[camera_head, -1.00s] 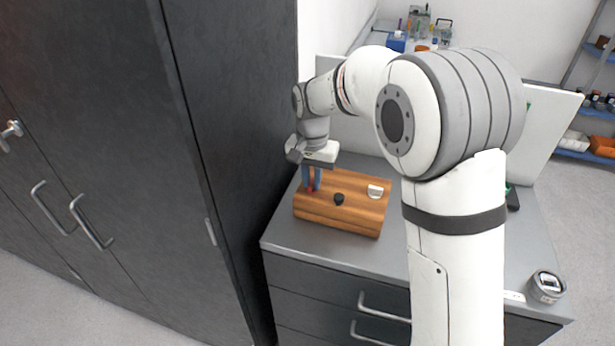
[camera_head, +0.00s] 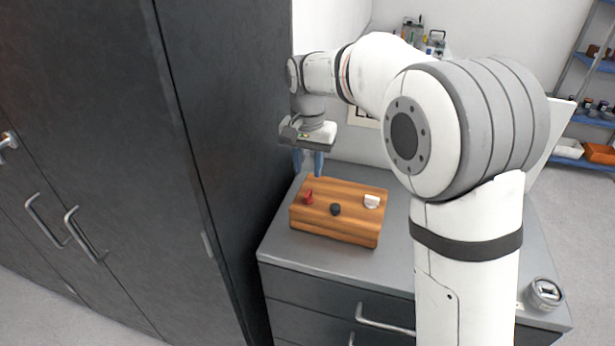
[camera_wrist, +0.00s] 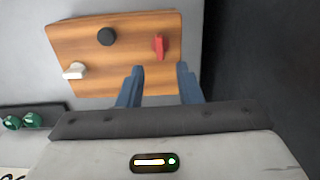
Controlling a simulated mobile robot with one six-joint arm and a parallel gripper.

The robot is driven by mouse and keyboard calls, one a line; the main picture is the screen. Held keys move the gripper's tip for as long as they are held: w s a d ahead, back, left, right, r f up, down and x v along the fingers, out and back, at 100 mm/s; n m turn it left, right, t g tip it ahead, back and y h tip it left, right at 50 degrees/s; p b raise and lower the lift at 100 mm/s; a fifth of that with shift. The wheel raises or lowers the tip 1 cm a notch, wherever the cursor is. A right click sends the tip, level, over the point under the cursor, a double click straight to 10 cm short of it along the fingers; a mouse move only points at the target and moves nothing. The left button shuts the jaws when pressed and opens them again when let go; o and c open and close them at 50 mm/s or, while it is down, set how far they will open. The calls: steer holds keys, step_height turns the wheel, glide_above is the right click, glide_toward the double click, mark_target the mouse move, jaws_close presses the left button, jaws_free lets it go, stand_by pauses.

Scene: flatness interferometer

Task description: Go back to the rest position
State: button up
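My gripper (camera_head: 308,163) hangs above the left back part of a wooden block on the grey cabinet top. Its two blue fingers are apart with nothing between them, and they also show open in the wrist view (camera_wrist: 160,72). The wooden block (camera_head: 350,228) carries a red piece (camera_head: 308,197) at its left, a black knob (camera_head: 335,210) near its middle and a white piece (camera_head: 372,201) at its right. The red piece (camera_wrist: 159,46) stands free of the fingers in the wrist view.
A tall dark cabinet (camera_head: 230,130) stands close to the left of my gripper. A round device (camera_head: 544,293) sits at the right front of the grey cabinet top (camera_head: 285,250). Green round items (camera_wrist: 22,122) lie beside the block in the wrist view. Shelves (camera_head: 590,120) stand far right.

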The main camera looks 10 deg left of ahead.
steer(key=shift+r, duration=0.25)
steer(key=shift+d, duration=0.15)
steer(key=s+d+r+n+t, duration=0.1)
steer(key=s+d, duration=0.6)
steer(key=d, duration=0.3)
steer(key=s+d+r+t, duration=0.1)
steer(key=s+d, duration=0.7)
steer(key=d, duration=0.2)
steer(key=s+d+f, duration=0.4)
steer(key=s, duration=0.4)
steer(key=shift+s+d+n+t, duration=0.2)
steer(key=shift+s+n+t, duration=0.1)
steer(key=shift+s+t, duration=0.1)
